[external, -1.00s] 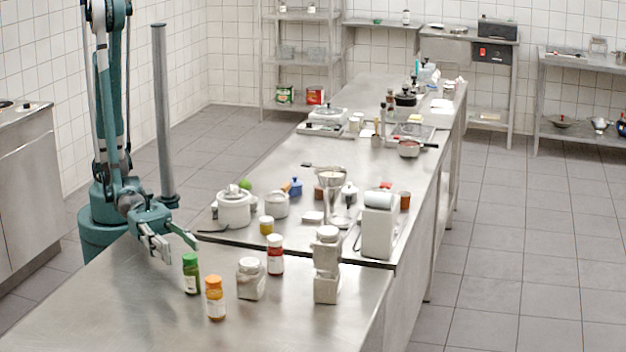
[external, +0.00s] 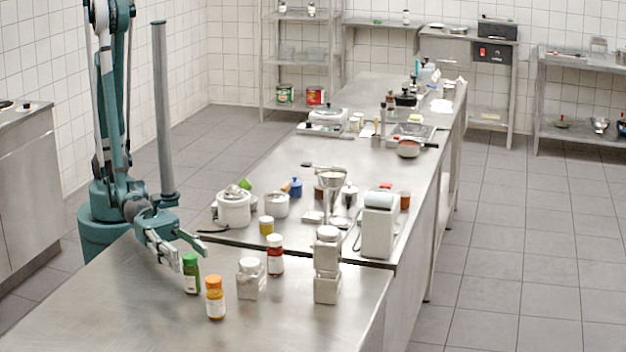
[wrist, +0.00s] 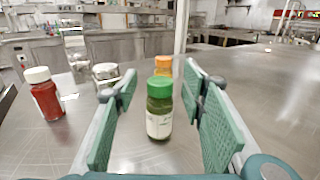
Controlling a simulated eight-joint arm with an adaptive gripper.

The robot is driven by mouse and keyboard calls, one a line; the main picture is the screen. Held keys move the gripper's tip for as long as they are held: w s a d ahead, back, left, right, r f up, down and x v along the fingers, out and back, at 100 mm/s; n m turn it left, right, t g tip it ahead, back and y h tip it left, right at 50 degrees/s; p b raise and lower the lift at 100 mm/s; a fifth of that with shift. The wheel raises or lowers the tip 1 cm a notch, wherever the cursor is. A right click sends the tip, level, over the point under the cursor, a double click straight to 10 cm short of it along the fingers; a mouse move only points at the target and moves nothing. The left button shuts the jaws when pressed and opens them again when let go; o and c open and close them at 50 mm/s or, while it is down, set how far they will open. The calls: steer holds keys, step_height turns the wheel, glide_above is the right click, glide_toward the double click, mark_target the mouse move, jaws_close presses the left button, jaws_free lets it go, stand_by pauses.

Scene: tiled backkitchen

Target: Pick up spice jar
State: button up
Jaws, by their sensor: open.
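A green-capped spice jar (external: 191,273) stands upright on the near steel counter, and in the wrist view the green-capped jar (wrist: 159,110) stands between the two open finger pads. My gripper (external: 188,254) is open and empty, low over the counter at the jar's far side. An orange-capped jar (external: 215,298) stands close by, and in the wrist view it shows partly hidden behind the green one (wrist: 163,66). A red jar with a white cap (external: 275,256) stands farther back; in the wrist view it is at the left (wrist: 44,94).
A small yellow jar (external: 266,226), a white pot (external: 234,208) and a grey appliance (external: 378,227) stand behind. The counter's near left is clear.

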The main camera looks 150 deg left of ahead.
steer(key=shift+w+a, duration=0.15)
steer(key=shift+w, duration=0.6)
steer(key=c, duration=1.3)
